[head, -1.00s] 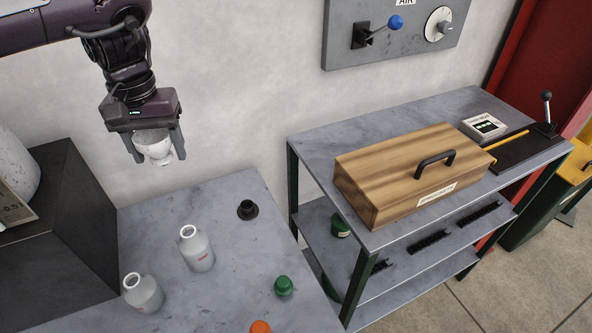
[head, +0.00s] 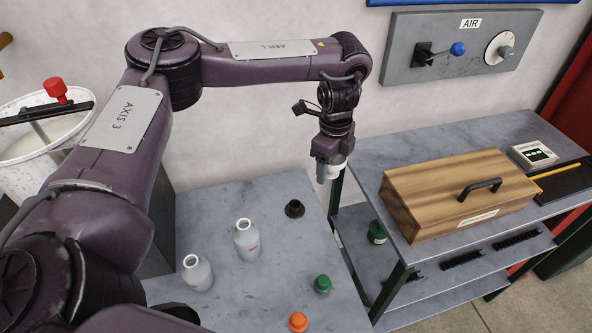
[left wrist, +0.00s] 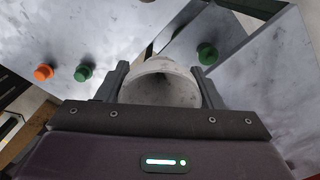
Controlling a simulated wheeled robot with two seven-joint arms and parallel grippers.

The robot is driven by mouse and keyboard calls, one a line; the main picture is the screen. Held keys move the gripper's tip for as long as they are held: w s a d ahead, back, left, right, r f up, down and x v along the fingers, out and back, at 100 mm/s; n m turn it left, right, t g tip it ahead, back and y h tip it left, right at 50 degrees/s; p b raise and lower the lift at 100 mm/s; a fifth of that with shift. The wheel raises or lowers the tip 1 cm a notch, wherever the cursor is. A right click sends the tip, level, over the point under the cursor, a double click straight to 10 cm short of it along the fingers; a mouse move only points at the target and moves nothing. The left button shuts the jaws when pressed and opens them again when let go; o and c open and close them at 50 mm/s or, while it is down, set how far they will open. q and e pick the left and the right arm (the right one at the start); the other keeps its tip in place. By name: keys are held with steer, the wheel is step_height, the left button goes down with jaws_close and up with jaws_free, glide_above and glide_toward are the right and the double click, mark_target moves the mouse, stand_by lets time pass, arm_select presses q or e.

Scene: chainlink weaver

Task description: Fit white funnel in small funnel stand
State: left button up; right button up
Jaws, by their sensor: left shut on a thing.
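The white funnel (left wrist: 158,88) is held between the two fingers of my left gripper (left wrist: 160,76), with its wide mouth facing the wrist camera. In the head view the funnel (head: 331,173) shows small under my left gripper (head: 330,166). It is in the air by the table's back right corner, beside the shelf unit. A small black round piece (head: 294,208), which looks like the small funnel stand, sits on the grey table (head: 208,215), left of and below the gripper in the picture. The stand is empty. My right gripper is not in view.
Two white bottles (head: 247,240) (head: 197,273), a green cap (head: 322,284) and an orange cap (head: 298,321) stand on the table. A shelf unit (head: 395,165) on the right bears a wooden box (head: 450,190). A green item (head: 377,232) sits on its lower shelf.

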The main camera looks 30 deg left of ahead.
arm_select(q)
steer(key=s+a+f+m+b, duration=0.1)
steer(key=a+f+m, duration=0.1)
steer(key=f+m, duration=0.1)
steer(key=a+f+m+b, duration=0.1)
steer(key=a+f+m, duration=0.2)
steer(key=f, duration=0.3)
steer(key=s+a+f+m+b, duration=0.1)
steer(key=a+f+m, duration=0.2)
steer(key=f+m, duration=0.2)
steer(key=shift+s+a, duration=0.15)
steer(key=shift+s, duration=0.15)
steer(key=o, duration=1.1)
steer(key=shift+c, duration=0.2)
step_height(320, 180, up, 8)
steer(key=shift+f, duration=0.15)
